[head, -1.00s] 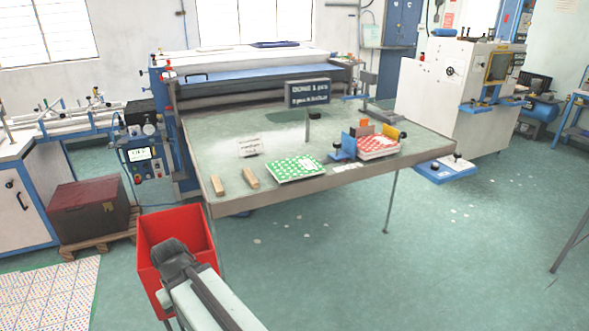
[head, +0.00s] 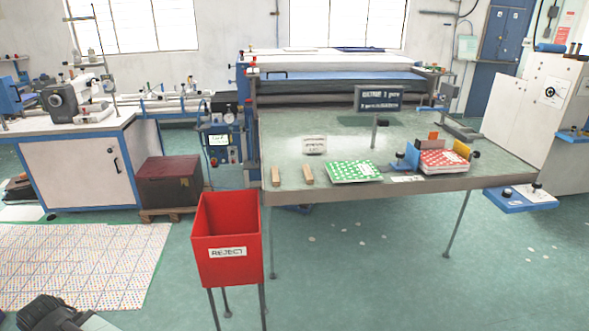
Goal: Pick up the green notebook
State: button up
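The green notebook (head: 354,171) has a white-dotted cover and lies flat near the front edge of the grey table (head: 232,0). My gripper (head: 50,312) is at the lower left corner of the head view, low and well away from the notebook. Only its dark end shows, and its fingers cannot be made out, so whether it is open or shut does not show. A red-covered notebook stack (head: 443,161) sits to the right of the green notebook, between blue, orange and yellow guides.
A red bin labelled REJECT (head: 227,240) stands on legs in front of the table's left corner. Two wooden blocks (head: 307,174) lie left of the green notebook. A sign (head: 379,99) stands behind it.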

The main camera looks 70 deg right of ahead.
aim_at(362, 171)
jog(key=u, duration=0.3)
jog(key=k, duration=1.55)
jog(key=z, duration=0.7)
jog(key=i, duration=0.85)
jog(key=u, duration=0.05)
